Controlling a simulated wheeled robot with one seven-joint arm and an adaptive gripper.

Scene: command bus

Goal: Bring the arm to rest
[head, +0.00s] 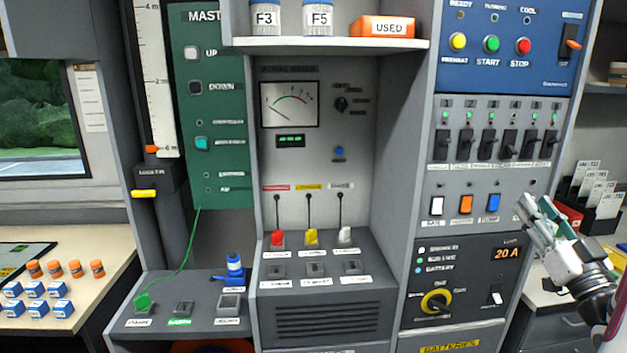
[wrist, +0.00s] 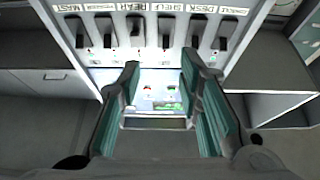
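My gripper (head: 536,208) is at the right in the head view, in front of the right edge of the switch panel. Its fingers point up and to the left, and my arm enters from the lower right corner. In the wrist view my gripper (wrist: 159,72) has its two green-padded fingers spread apart, with nothing between them. A row of black breaker switches (wrist: 135,30) lies beyond the fingertips there. I cannot tell whether the fingertips touch the panel.
A card rack (head: 597,200) stands to the right, close to my gripper. Orange and blue small items lie on the left desk (head: 92,268). A green cable (head: 185,250) hangs mid-left.

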